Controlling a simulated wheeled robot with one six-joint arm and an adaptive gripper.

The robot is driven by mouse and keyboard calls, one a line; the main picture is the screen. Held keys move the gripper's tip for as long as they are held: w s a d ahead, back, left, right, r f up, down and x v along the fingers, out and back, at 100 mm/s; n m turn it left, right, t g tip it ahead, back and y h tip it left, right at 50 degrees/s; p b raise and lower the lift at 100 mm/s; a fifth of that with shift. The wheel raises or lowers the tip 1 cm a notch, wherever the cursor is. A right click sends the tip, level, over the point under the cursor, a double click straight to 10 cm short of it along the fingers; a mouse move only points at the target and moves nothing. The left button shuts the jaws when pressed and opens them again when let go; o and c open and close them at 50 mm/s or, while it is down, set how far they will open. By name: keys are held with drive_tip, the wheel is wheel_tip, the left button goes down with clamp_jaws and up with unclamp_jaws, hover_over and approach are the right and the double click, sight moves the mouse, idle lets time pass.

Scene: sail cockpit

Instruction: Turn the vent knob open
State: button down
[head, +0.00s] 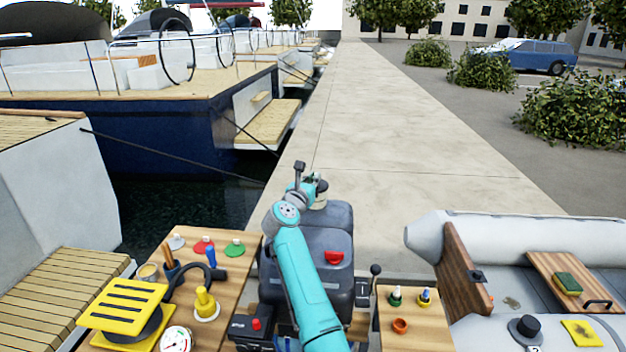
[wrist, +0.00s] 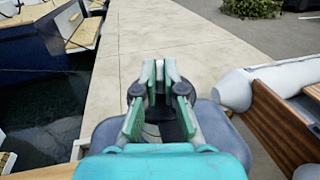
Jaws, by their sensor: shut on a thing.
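My gripper (head: 319,190) is over the far part of the dark grey outboard motor cowl (head: 285,245), low above its top. In the wrist view my gripper (wrist: 160,78) has its two fingers close together, pointing away, with the grey cowl (wrist: 222,122) around and below them. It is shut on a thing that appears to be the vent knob. The knob itself is mostly hidden by the fingers and my arm, so its turn angle cannot be read. A red cap (head: 334,257) sits on the near part of the cowl.
A wooden table (head: 235,262) at left holds a yellow stand, a gauge and coloured knobs. A small wooden board (head: 425,335) at right holds small fittings. A grey inflatable boat (head: 520,228) lies further right. The concrete quay (head: 370,120) beyond is clear.

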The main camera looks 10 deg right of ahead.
drive_tip(key=shift+s+d+f+n+t+y, duration=0.1)
drive_tip(key=shift+d+n+t+y, duration=0.1)
drive_tip(key=shift+n+t+y, duration=0.8)
drive_tip(key=shift+n+y, duration=0.4)
drive_tip(key=shift+y, duration=0.6)
drive_tip(key=c, duration=1.3)
unclamp_jaws()
drive_tip(key=v, duration=1.2)
drive_tip(key=shift+d, duration=0.1)
